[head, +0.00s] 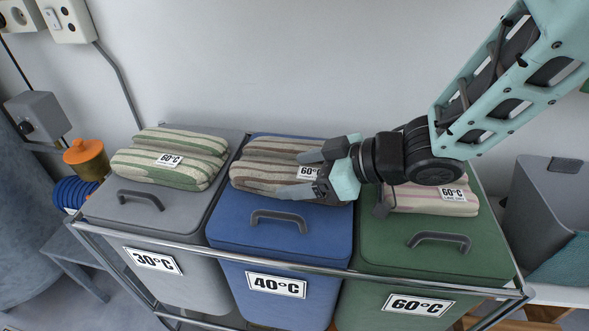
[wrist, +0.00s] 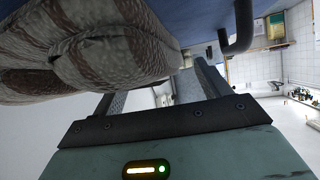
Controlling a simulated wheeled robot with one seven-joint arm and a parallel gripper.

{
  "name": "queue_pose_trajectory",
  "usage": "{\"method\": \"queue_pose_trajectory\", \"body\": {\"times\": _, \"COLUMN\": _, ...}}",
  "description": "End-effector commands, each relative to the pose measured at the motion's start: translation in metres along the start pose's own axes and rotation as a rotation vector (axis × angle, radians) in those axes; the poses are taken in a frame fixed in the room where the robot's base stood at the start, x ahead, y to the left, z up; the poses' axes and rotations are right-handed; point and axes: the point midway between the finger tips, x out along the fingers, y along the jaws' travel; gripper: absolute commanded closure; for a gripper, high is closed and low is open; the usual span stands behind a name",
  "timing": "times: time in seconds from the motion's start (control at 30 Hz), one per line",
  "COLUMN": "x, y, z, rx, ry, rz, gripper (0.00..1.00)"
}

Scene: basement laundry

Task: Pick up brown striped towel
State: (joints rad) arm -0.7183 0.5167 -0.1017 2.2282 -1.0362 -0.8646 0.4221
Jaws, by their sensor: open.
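The brown striped towel (head: 265,170) lies folded on the lid of the blue 40°C bin (head: 280,238), with a 60°C tag on its front. My gripper (head: 303,174) is open at the towel's right end, its fingers pointing left over it. In the wrist view the towel (wrist: 90,55) fills the upper left, and the gripper's fingers (wrist: 155,90) reach up towards it. The gripper covers the towel's right part in the head view. I cannot tell whether the fingers touch the towel.
A green striped towel (head: 170,157) lies on the grey 30°C bin (head: 150,214). A pink striped towel (head: 435,198) lies on the green 60°C bin (head: 430,265), below my arm. Lid handles and a metal rail (head: 300,262) stand in front. The wall is close behind.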

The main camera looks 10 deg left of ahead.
Motion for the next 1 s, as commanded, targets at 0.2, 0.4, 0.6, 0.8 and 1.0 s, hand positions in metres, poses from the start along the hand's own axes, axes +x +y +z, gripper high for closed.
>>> {"method": "queue_pose_trajectory", "body": {"times": 0.2, "x": 0.0129, "y": 0.0006, "z": 0.0, "rx": 0.001, "ry": 0.0, "rz": 0.002, "gripper": 0.24}}
{"method": "queue_pose_trajectory", "body": {"times": 0.4, "x": 0.0124, "y": 0.0005, "z": -0.0002, "rx": 0.001, "ry": 0.0, "rz": 0.002, "gripper": 0.35}}
{"method": "queue_pose_trajectory", "body": {"times": 0.6, "x": 0.0123, "y": 0.0004, "z": -0.0002, "rx": 0.001, "ry": 0.0, "rz": 0.001, "gripper": 0.77}}
{"method": "queue_pose_trajectory", "body": {"times": 0.8, "x": 0.0122, "y": 0.0004, "z": -0.0005, "rx": 0.001, "ry": 0.001, "rz": 0.001, "gripper": 0.78}}
{"method": "queue_pose_trajectory", "body": {"times": 1.0, "x": 0.0111, "y": 0.0005, "z": -0.0024, "rx": 0.001, "ry": 0.001, "rz": 0.001, "gripper": 0.83}}
